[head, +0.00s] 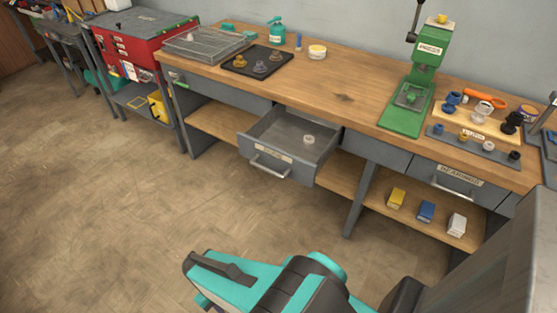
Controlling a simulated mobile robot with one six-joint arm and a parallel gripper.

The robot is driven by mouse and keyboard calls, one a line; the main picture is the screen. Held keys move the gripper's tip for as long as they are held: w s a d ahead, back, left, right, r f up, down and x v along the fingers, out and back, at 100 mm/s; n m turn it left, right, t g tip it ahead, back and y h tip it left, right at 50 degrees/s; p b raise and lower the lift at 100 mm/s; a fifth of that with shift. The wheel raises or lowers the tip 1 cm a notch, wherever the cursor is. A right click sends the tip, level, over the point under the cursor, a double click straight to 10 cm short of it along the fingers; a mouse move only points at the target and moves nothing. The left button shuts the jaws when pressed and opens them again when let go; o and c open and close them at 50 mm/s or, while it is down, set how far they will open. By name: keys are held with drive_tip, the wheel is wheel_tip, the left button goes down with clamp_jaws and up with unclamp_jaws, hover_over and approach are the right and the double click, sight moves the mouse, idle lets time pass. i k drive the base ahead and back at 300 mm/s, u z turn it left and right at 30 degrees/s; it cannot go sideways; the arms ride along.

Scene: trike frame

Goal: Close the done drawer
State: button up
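The done drawer (290,143) is the grey drawer pulled out from under the wooden workbench, near the middle of the head view. Its front has a small pale label, too small to read surely, and a silver bar handle (270,170). A small whitish ring-like part (309,140) lies inside on the drawer floor. My teal and dark arm shows at the bottom of the view, apart from the drawer and nearer to me. My gripper's fingertips do not show.
The workbench top (350,75) bears a green press (417,85), a dark tray (258,62) and several small parts. A closed drawer labelled bearings (458,179) is at right. Small boxes (426,211) stand on the lower shelf. The floor before the open drawer is clear.

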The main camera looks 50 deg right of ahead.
sight(274, 142)
drive_tip(key=u, duration=0.7)
drive_tip(key=k, duration=0.1)
drive_tip(key=z, duration=2.3)
drive_tip(key=k, duration=0.85)
drive_tip(key=u, duration=0.15)
drive_tip(key=i, duration=0.8)
drive_tip(key=z, duration=0.05)
